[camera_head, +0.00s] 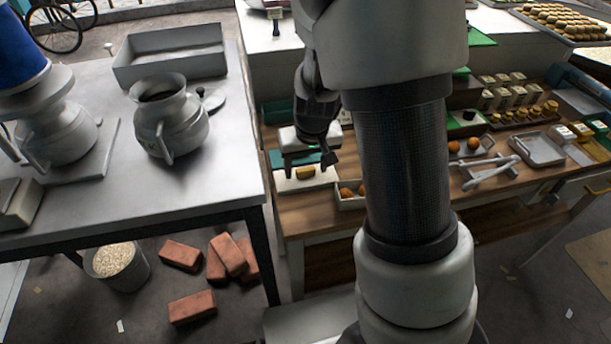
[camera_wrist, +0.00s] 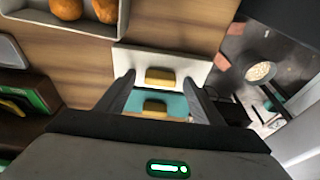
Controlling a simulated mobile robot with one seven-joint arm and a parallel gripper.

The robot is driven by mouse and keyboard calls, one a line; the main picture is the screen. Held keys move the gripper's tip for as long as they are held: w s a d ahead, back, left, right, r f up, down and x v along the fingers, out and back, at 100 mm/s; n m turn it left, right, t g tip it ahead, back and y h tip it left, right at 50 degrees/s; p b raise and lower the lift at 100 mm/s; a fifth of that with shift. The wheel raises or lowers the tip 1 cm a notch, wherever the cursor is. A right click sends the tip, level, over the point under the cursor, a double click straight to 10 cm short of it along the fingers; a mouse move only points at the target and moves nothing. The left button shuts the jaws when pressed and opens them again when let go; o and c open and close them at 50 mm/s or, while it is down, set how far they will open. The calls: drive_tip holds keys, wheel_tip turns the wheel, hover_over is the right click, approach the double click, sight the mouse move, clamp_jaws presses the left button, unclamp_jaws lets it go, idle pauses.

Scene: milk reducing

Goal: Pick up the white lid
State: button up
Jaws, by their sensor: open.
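A pale grey-white lid (camera_head: 213,101) with a dark knob lies on the metal table, just right of and behind a pot (camera_head: 170,124). The pot partly hides it. The lid does not show in the wrist view. My gripper (camera_head: 309,165) is to the right of that table, pointing down above the wooden counter, well apart from the lid. In the wrist view my gripper (camera_wrist: 160,80) has its two fingers spread, with nothing held between them.
Below my gripper is a white tray (camera_head: 289,184) with a yellow bar (camera_head: 305,172). A grey rectangular bin (camera_head: 172,67) stands behind the lid. Another pot (camera_head: 60,125) is at left. Bricks (camera_head: 228,254) and a bucket (camera_head: 118,266) are on the floor. The table's front middle is clear.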

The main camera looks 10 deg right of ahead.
drive_tip(key=c, duration=1.1)
